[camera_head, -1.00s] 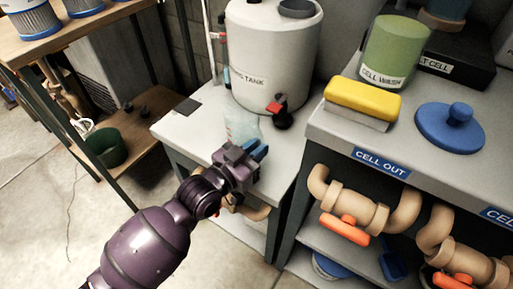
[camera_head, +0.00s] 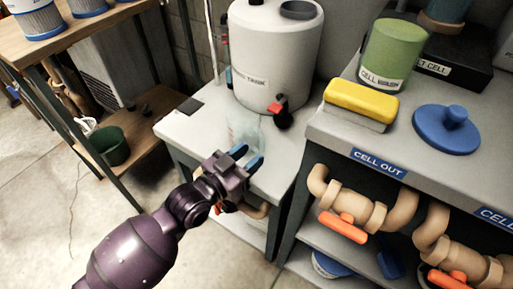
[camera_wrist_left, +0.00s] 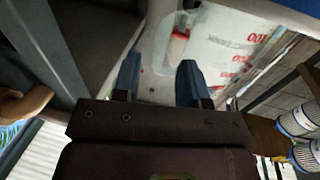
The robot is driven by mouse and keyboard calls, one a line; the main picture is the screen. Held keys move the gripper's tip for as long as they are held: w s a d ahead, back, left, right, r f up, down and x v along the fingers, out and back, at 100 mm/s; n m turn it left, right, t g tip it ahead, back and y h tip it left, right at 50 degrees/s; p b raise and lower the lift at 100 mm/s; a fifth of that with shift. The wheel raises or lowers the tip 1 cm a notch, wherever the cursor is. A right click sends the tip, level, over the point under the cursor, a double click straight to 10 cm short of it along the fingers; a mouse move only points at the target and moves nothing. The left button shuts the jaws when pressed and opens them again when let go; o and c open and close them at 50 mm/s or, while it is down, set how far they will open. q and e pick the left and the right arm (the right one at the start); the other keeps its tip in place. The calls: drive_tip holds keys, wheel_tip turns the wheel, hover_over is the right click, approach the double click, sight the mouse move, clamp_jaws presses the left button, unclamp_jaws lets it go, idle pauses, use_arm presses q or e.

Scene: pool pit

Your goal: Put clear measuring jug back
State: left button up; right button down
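The clear measuring jug (camera_head: 243,131) stands on the grey bench in front of the white tank. It is see-through and faint in the head view. In the left wrist view the jug (camera_wrist_left: 222,42) is large beyond the fingertips, with red markings on its wall. My left gripper (camera_head: 247,157) is at the near side of the jug. Its two blue fingers are apart, and the wrist view shows an empty gap between them (camera_wrist_left: 160,82). I cannot tell the exact distance from fingertips to jug. My right gripper is in neither view.
The white tank (camera_head: 272,60) with a red-handled tap (camera_head: 279,108) stands behind the jug. A higher counter on the right holds a yellow sponge block (camera_head: 362,97), a green cell wash container (camera_head: 390,52) and a blue lid (camera_head: 447,130). The bench's left part is mostly clear.

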use_arm(q)
drive_tip(key=p+v, duration=0.1)
drive_tip(key=v, duration=0.7)
drive_tip(key=shift+s+a+p, duration=0.2)
drive_tip(key=shift+s+p, duration=0.1)
drive_tip(key=shift+s, duration=0.1)
